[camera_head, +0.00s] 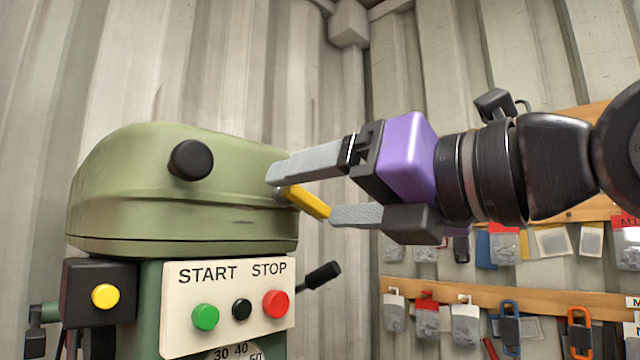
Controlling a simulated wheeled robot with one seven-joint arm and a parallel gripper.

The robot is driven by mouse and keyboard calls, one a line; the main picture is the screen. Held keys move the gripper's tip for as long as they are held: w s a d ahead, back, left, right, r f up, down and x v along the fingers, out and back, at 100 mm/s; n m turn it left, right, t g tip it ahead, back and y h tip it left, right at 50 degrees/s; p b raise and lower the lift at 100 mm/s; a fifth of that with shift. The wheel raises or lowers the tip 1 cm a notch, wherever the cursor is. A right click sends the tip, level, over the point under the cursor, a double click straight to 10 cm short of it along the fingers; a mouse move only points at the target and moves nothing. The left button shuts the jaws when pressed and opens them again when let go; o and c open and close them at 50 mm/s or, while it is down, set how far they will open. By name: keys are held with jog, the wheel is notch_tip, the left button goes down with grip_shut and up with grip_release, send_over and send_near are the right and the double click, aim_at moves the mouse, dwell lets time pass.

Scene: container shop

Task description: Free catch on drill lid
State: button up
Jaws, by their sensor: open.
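The drill's green lid (150,200) sits closed on top of the drill head, with a black round knob (190,160) on its face. A yellow catch (307,202) sticks out from the lid's right side, slanting down to the right. My gripper (300,192) comes in from the right with its jaws apart. The upper finger overlaps the lid's right edge in the picture, and the lower fingertip is close to the catch's free end. The catch lies between the two fingers in this view; I cannot tell whether either finger touches it.
Below the lid is a white panel (180,328) with a green START button (205,317) and a red STOP button (275,304). A black-knobbed lever (320,276) juts out right of it. Wooden rails (540,298) with hanging packets and carabiners line the wall at right.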

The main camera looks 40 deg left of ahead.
jog(key=shift+a, duration=0.3)
jog(key=c, duration=1.4)
jog(key=shift+f+n+b, duration=0.15)
jog(key=shift+n+b, duration=0.45)
jog(key=shift+b, duration=0.35)
jog(key=shift+r+n+b, duration=0.35)
jog(key=shift+n+b, duration=0.1)
jog(key=shift+n, duration=0.35)
jog(key=o, duration=1.4)
jog(key=shift+d, duration=0.15)
